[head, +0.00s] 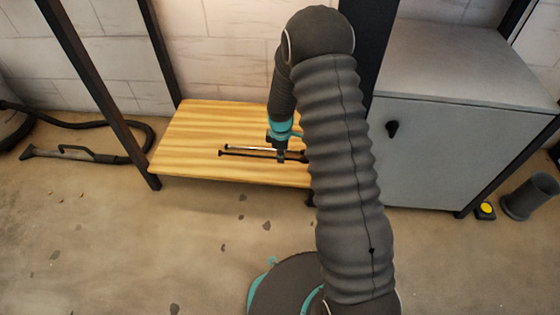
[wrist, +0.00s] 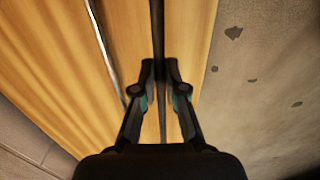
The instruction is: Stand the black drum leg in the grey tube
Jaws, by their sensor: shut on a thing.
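The black drum leg (head: 243,154) is a long thin rod over the low wooden bench, lying roughly level. My gripper (head: 281,157) is shut on it, pointing down at the bench. In the wrist view the leg (wrist: 157,25) runs between the two fingertips (wrist: 160,70) and on back toward the palm. I cannot tell whether the leg touches the wood or is just above it. Its right end is partly hidden by my arm. The grey tube (head: 529,196) stands on the floor at the far right, open at the top, away from my gripper.
A silver rod (wrist: 103,40) lies beside the leg on the bench (head: 195,125). A grey cabinet (head: 450,150) and a dark post stand between bench and tube. A yellow-topped object (head: 486,209) sits beside the tube. A vacuum hose (head: 75,153) lies at left. The front floor is mostly clear.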

